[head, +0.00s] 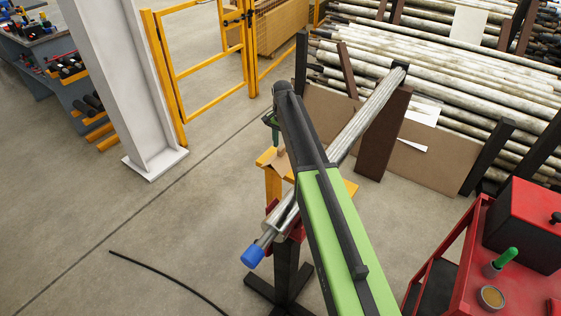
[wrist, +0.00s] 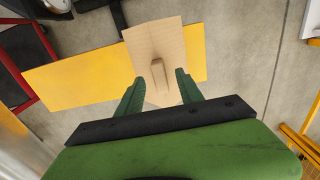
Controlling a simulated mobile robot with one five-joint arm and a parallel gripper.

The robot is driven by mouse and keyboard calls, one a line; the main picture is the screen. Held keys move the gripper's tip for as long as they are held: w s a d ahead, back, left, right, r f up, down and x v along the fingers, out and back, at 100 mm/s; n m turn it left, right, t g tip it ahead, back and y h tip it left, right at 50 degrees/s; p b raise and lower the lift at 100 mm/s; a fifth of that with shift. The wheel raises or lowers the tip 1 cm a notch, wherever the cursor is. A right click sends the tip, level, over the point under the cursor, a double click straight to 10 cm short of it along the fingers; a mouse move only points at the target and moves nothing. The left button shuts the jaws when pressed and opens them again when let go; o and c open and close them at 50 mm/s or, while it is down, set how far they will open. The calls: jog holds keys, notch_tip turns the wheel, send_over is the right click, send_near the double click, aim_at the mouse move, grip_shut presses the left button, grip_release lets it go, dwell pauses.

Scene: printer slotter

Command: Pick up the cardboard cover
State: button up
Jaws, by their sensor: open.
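The cardboard cover (wrist: 156,42) is a tan folded sheet with a small raised tab (wrist: 158,74) in its middle. It lies on a yellow plate (wrist: 75,78) in the wrist view. My gripper (wrist: 159,77) is open, its two green fingers on either side of the tab, with gaps showing on both sides. Whether the fingertips are level with the tab is unclear. In the head view my gripper (head: 271,122) is mostly behind my arm, above the cover (head: 281,158) on the yellow stand (head: 272,185); part of the cover is hidden.
A metal pipe (head: 359,125) with a blue end (head: 253,256) runs beside the yellow stand. A red cart (head: 450,262) stands at the right, a white column (head: 120,80) at the left. Stacked pipes (head: 450,75) fill the back right. The floor at left is mostly clear.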

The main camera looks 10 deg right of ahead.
notch_tip(320, 180, down, 3)
jog(key=shift+r+b, duration=0.1)
jog(key=shift+b, duration=0.65)
jog(key=shift+r, duration=0.15)
grip_shut()
jog(key=shift+r+p, duration=0.6)
jog(key=shift+p, duration=0.2)
notch_tip(320, 180, up, 4)
jog(key=p, duration=0.4)
jog(key=shift+r, duration=0.1)
jog(key=s+d+r+p, duration=0.5)
jog(key=d+p, duration=0.1)
jog(key=d, duration=0.4)
jog(key=shift+s+r, duration=0.3)
jog(key=shift+s, duration=0.05)
